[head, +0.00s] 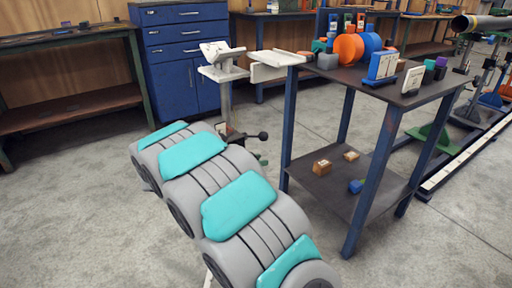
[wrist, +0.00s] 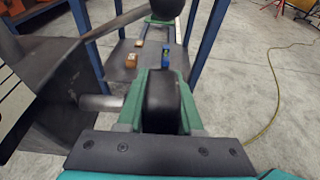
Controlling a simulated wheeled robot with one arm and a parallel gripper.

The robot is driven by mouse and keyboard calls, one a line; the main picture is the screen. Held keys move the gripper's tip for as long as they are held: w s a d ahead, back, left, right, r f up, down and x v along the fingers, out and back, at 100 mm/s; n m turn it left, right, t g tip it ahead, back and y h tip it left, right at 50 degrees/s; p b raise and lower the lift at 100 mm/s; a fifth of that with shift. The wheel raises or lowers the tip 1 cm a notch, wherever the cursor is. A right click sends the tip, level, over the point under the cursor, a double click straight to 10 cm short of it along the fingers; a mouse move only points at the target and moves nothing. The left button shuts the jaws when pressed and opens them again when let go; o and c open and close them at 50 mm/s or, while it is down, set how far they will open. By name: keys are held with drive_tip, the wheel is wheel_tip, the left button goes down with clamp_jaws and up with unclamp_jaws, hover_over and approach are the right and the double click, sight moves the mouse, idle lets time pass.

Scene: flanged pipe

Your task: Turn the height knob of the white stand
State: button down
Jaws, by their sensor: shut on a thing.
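The white stand (head: 224,72) stands upright beyond my arm in the head view, with a V-shaped top. A black ball-ended knob (head: 263,135) sticks out to the right of its post. In the wrist view, my gripper (wrist: 162,108) has its green fingers closed on both sides of a black rounded knob part (wrist: 162,92). Another black ball (wrist: 165,7) shows at the top edge of that view. A grey rod (wrist: 102,103) runs from the dark post at left toward the fingers. My arm hides the lower stand and most of my gripper in the head view.
A blue-legged table (head: 335,78) stands close on the right, with orange and blue parts on top and small blocks on its lower shelf (head: 335,190). A blue drawer cabinet (head: 185,60) is behind. Open floor lies at left. A yellow cable (wrist: 275,100) lies on the floor.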

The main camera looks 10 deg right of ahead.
drive_tip(key=shift+y+p, duration=0.5)
drive_tip(key=shift+p, duration=0.3)
drive_tip(key=shift+f+y, duration=0.3)
drive_tip(key=c, duration=0.6)
unclamp_jaws()
drive_tip(key=shift+o, duration=0.2)
drive_tip(key=v, duration=0.7)
drive_tip(key=shift+a+r, duration=0.2)
drive_tip(key=shift+a, duration=0.15)
